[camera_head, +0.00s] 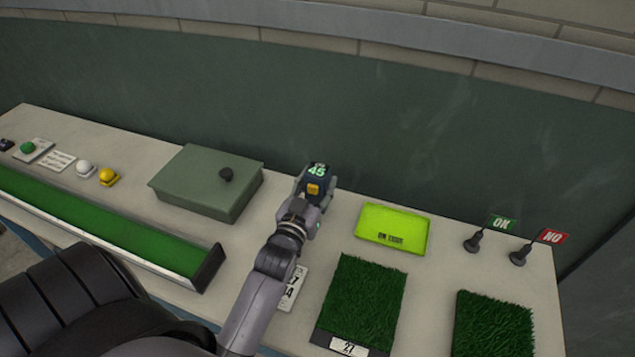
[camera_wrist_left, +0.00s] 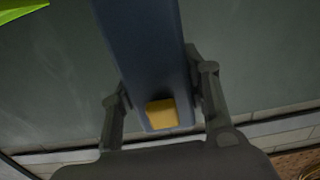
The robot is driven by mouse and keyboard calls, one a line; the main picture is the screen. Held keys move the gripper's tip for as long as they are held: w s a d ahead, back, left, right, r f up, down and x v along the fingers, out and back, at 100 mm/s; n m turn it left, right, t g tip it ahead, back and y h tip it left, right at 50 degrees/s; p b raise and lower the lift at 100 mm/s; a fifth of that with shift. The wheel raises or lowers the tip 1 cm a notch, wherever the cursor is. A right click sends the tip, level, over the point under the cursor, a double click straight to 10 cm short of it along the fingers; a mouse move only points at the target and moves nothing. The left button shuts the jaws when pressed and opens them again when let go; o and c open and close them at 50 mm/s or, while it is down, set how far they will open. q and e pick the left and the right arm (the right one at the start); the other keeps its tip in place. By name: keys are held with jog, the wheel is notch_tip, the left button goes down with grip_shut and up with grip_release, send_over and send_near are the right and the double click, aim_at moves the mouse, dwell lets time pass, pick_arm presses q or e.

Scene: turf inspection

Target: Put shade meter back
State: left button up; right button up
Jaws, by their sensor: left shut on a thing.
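The shade meter (camera_head: 318,171) is a dark blue device with a green "45" on its display and a yellow button. My left gripper (camera_head: 314,190) is shut on it and holds it up near the middle of the bench, between the green box and the lime tray. In the left wrist view the meter's dark blue body (camera_wrist_left: 140,45) and yellow button (camera_wrist_left: 161,114) lie between the fingers of my left gripper (camera_wrist_left: 156,90). Whether the meter touches anything below is hidden. My right gripper is not in view.
A green lidded box (camera_head: 205,188) with a dark knob stands left of the meter. A lime tray (camera_head: 393,229) lies right. Turf squares (camera_head: 365,300) (camera_head: 493,325) lie in front. OK (camera_head: 502,224) and NO (camera_head: 552,237) flags stand at right. A long green trough (camera_head: 110,228) runs along the left.

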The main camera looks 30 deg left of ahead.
pick_arm(q)
jog(key=shift+f+b, duration=0.3)
jog(key=shift+f, duration=0.25)
jog(key=o, duration=1.5)
jog(key=shift+f, duration=0.1)
